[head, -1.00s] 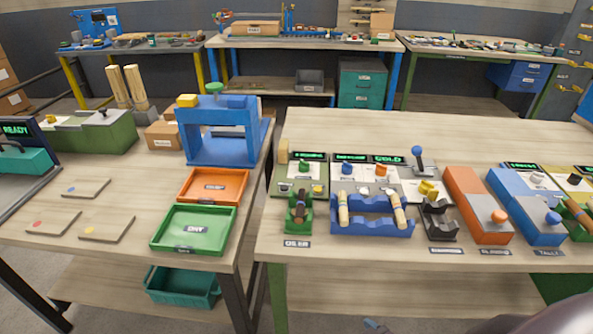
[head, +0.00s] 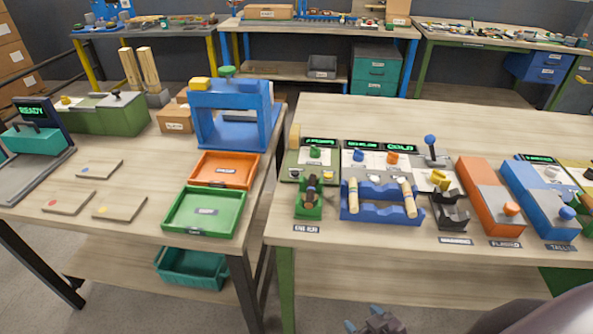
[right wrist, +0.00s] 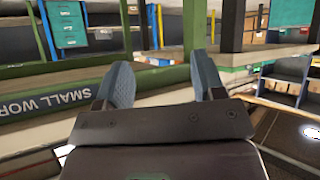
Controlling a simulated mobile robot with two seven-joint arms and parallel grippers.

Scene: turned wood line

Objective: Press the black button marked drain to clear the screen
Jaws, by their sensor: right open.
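I cannot make out a button marked drain; the labels are too small to read. Lit screens stand over the panels on the right table, one reading GOLD or COLD (head: 401,147). Another screen, reading READY (head: 31,112), stands at the far left. A green machine (head: 110,117) on the left table carries a small dark knob (head: 117,95). My right gripper (head: 376,321) is low at the bottom edge of the head view, in front of the right table and below its top. In the right wrist view its two blue-grey fingers (right wrist: 163,82) are apart with nothing between them. My left gripper is not in view.
The right table (head: 480,120) holds a blue rack (head: 381,212) with wooden pieces, an orange box (head: 480,178) and a blue box (head: 527,190). The left table holds a green tray (head: 170,219), an orange tray (head: 197,180) and a blue frame (head: 203,120). A gap separates the tables.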

